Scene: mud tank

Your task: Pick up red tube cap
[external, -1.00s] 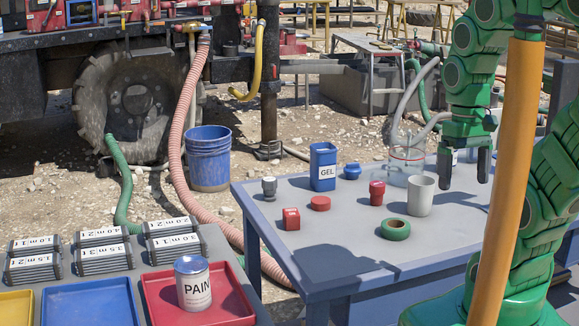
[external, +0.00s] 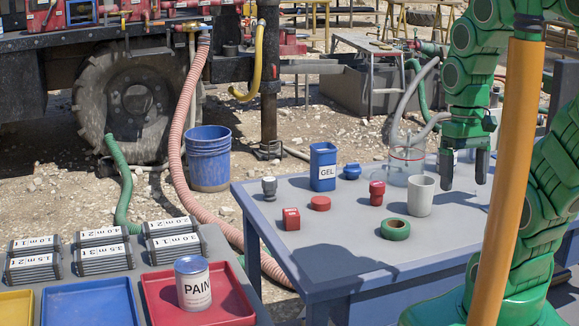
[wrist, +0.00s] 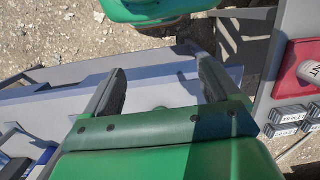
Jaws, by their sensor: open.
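Several small red things stand on the grey table (external: 335,262). One is a flat round red disc (external: 320,203), one is a small stepped red piece (external: 377,192) with a wider top, and one is a red block (external: 291,218) with a pale label. I cannot tell for sure which is the red tube cap. My gripper (external: 465,172) is open and empty above the table's right side, right of all of them, pointing down. In the wrist view its fingers (wrist: 162,74) are spread over bare grey table; none of the red pieces shows between them.
A white cup (external: 420,196) stands close left of my gripper, with a glass jar (external: 398,172) behind it. A green ring (external: 395,229), blue GEL bottle (external: 323,167), blue piece (external: 352,171) and grey fitting (external: 269,188) share the table. A paint can (external: 193,283) sits front left.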

